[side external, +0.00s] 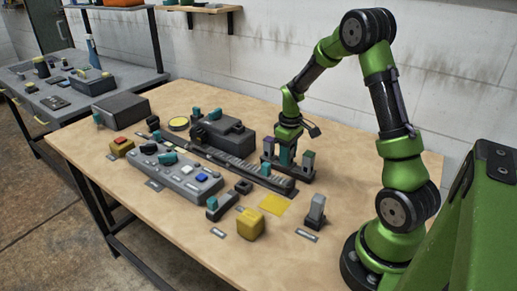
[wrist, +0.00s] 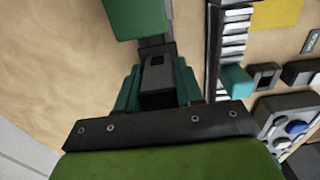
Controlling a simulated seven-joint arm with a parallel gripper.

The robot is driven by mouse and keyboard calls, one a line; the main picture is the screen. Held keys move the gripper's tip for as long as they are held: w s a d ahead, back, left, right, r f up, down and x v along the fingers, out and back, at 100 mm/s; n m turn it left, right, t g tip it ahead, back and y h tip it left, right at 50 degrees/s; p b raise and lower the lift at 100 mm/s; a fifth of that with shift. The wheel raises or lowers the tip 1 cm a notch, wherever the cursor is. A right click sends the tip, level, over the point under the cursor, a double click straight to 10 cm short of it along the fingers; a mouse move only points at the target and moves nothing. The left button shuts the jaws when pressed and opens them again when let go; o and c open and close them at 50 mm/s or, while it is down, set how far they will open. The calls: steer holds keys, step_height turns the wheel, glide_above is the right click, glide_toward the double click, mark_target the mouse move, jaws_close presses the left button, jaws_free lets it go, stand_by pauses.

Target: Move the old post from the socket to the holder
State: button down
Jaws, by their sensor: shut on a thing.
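My gripper (side external: 287,160) points down at a dark rack (side external: 290,177) at the right end of the long toothed rail. In the wrist view its teal fingers (wrist: 157,88) are shut on a dark grey post (wrist: 157,75), whose top shows between them. I cannot tell whether the post's foot is seated or clear of the rack. A green block (wrist: 135,18) shows ahead of the fingers in the wrist view. Which parts are socket and holder is not clear.
The toothed rail (side external: 235,165) runs beside the rack, with a teal block (side external: 265,169) at its near side. A small dark square block (side external: 243,187), a yellow cube (side external: 250,224), a grey button panel (side external: 180,175) and a grey upright switch (side external: 316,210) stand nearby. A yellow patch (side external: 273,204) is bare.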

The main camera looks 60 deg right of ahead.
steer(key=shift+c, duration=0.8)
jaws_free()
steer(key=shift+r, duration=3.55)
